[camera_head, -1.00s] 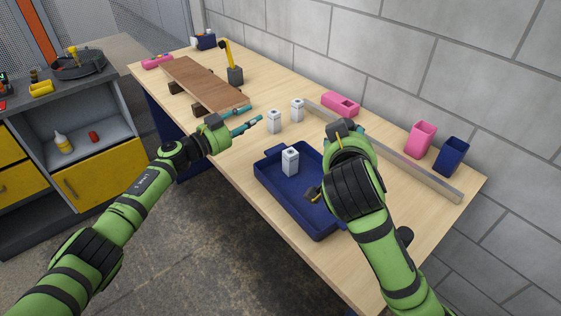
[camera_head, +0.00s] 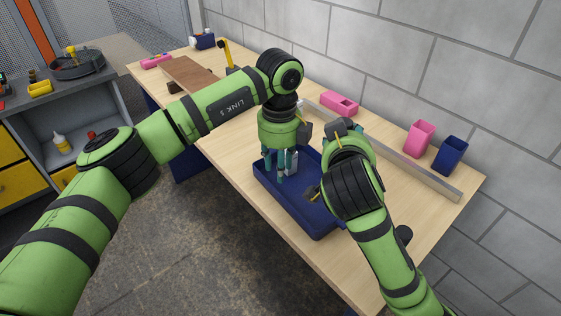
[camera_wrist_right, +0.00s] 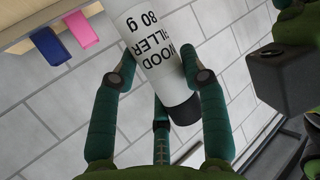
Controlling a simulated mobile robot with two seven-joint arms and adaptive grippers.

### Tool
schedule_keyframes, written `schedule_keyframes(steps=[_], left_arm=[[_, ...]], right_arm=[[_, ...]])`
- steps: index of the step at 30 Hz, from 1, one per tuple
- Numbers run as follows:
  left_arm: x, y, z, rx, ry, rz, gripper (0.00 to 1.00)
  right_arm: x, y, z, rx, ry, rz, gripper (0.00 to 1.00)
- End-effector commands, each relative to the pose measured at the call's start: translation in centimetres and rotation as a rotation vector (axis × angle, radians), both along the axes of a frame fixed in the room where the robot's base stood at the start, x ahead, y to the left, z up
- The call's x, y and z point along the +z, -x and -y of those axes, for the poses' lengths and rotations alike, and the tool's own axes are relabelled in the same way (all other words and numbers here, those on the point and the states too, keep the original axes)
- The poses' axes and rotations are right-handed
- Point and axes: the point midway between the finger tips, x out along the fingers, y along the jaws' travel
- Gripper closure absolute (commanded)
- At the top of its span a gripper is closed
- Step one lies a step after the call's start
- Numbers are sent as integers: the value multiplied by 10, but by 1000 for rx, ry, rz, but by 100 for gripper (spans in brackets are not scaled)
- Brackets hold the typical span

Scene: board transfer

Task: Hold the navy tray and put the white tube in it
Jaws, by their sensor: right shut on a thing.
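The navy tray (camera_head: 294,207) lies on the wooden table, with a white block-shaped item (camera_head: 291,162) standing in it. My left gripper (camera_head: 282,174) points down over the tray's far left part, with its teal fingers apart beside the white item; I cannot tell whether they touch the tray. In the right wrist view, my right gripper (camera_wrist_right: 157,66) is shut on the white tube (camera_wrist_right: 150,38), which has black "WOOD FILLER 80 g" lettering and a dark cap.
A long grey rail (camera_head: 410,168) runs along the table behind the tray. A pink cup (camera_head: 419,138), a navy cup (camera_head: 450,155) and a pink holder (camera_head: 340,103) stand near the wall. A brown board (camera_head: 188,73) lies at the far left.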

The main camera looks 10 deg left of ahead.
Motion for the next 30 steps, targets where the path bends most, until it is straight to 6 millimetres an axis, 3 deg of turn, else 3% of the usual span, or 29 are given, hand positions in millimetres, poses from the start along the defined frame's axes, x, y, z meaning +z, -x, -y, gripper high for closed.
schedule_keyframes(steps=[16,22,30], left_arm=[[-96,1,1,-2,4,-6,63],[-111,1,1,-3,6,-3,63],[-114,0,1,-3,6,-3,63]], right_arm=[[1,0,0,0,-1,1,91],[1,0,0,0,0,1,91],[1,0,0,0,0,1,91]])
